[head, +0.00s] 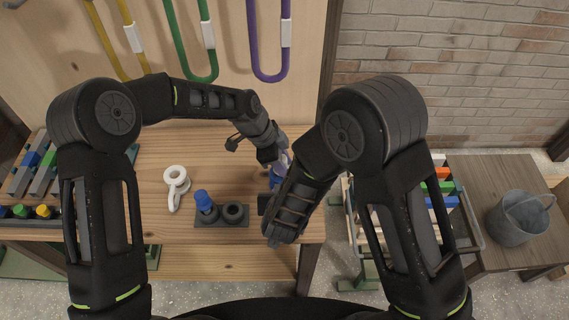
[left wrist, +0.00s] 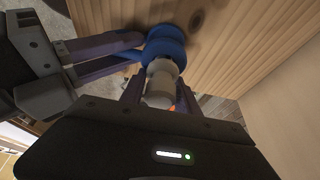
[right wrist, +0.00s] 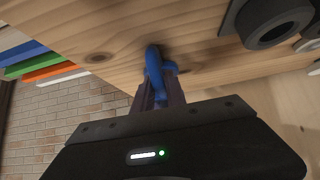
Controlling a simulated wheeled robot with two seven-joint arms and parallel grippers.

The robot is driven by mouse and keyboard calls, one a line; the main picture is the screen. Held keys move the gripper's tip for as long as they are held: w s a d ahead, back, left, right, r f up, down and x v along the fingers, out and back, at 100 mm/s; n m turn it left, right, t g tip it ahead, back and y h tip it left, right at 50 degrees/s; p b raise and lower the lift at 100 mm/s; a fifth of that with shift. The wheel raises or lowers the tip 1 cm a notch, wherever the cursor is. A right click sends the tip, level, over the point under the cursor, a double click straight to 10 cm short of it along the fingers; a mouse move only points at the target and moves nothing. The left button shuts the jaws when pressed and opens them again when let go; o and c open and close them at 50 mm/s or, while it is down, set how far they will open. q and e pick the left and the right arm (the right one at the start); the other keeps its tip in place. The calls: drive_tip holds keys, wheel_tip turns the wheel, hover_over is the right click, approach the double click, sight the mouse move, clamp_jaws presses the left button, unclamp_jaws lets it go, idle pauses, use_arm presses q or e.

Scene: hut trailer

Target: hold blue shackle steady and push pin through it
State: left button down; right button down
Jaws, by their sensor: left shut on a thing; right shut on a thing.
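The blue shackle (head: 275,179) is near the right end of the wooden bench, partly hidden behind my right forearm. My right gripper (right wrist: 159,95) is shut on the blue shackle (right wrist: 154,65), close to the bench top. My left gripper (left wrist: 159,98) is shut on a pale grey cylindrical pin (left wrist: 161,82). In the left wrist view the pin lines up with the blue shackle's round eye (left wrist: 164,44) and appears to touch it. How deep it sits is hidden. The right gripper's fingers (left wrist: 108,55) come in there from the left.
A dark two-socket holder (head: 222,215) stands on the bench, with a blue-capped piece (head: 203,200) in one socket. A white shackle (head: 175,186) lies left of it. Coloured slings (head: 268,75) hang behind. A rack (head: 438,172) and grey bucket (head: 520,218) stand at right.

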use_arm(q)
drive_tip(key=shift+s+a+f, duration=0.15)
drive_tip(key=shift+a+f, duration=0.05)
drive_tip(key=shift+f, duration=0.35)
use_arm(e)
drive_tip(key=shift+s+a+r, duration=0.1)
drive_tip(key=shift+a, duration=0.05)
use_arm(q)
drive_tip(key=c, duration=1.3)
unclamp_jaws()
drive_tip(key=o, duration=0.5)
drive_tip(key=shift+s+f, duration=0.1)
drive_tip(key=v, duration=1.3)
drive_tip(key=shift+w+d+r, duration=0.2)
drive_tip(key=shift+w+d, duration=0.15)
drive_tip(key=shift+d, duration=0.05)
use_arm(e)
drive_tip(key=shift+f, duration=0.2)
drive_tip(key=shift+d, duration=0.2)
drive_tip(key=c, duration=1.5)
unclamp_jaws()
drive_tip(key=shift+o, duration=1.1)
drive_tip(key=shift+r, duration=0.1)
